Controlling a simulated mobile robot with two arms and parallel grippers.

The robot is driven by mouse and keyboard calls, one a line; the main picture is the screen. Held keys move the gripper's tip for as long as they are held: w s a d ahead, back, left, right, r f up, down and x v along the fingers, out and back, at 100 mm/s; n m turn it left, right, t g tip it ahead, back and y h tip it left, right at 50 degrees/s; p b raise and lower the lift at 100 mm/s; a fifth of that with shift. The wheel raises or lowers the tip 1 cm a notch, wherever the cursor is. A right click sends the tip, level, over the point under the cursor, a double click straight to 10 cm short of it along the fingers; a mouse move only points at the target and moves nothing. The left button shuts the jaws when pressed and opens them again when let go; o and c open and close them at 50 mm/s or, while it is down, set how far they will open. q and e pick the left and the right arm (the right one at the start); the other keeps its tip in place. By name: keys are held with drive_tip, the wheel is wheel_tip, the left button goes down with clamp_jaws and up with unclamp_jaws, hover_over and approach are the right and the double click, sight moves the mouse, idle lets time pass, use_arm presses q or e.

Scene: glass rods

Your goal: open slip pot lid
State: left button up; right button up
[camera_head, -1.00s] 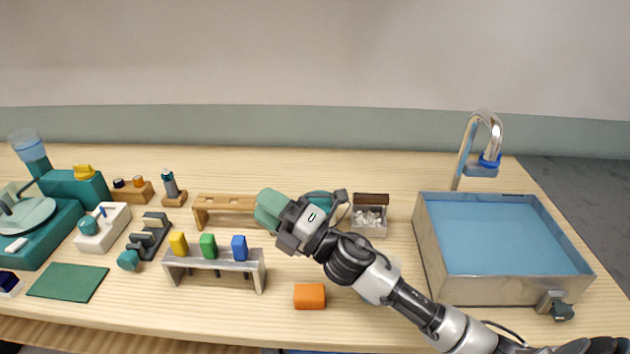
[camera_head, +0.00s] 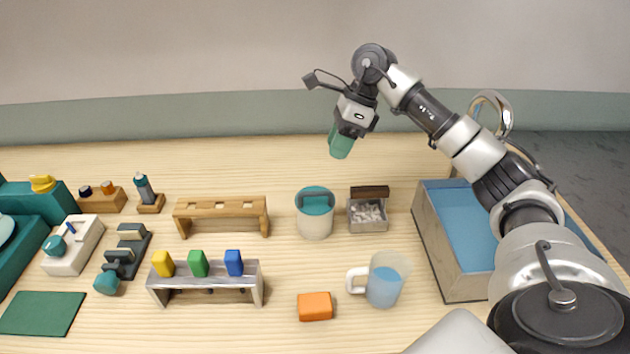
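The likely slip pot (camera_head: 315,224) is a pale round pot standing right of the middle of the table. My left gripper is out of view.
A box of white pieces (camera_head: 368,214) stands right of the pot, a wooden rack (camera_head: 220,206) left of it. A mug with blue liquid (camera_head: 384,282), an orange block (camera_head: 315,306) and a rack with coloured blocks (camera_head: 205,283) are nearer. A sink (camera_head: 440,244) is at right.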

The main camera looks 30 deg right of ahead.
sight(315, 193)
drive_tip(key=p+x, duration=0.2)
drive_tip(key=x, duration=0.8)
drive_tip(key=shift+a+f, duration=0.15)
drive_tip(key=shift+a, duration=0.05)
drive_tip(key=shift+c, duration=0.3)
clamp_jaws()
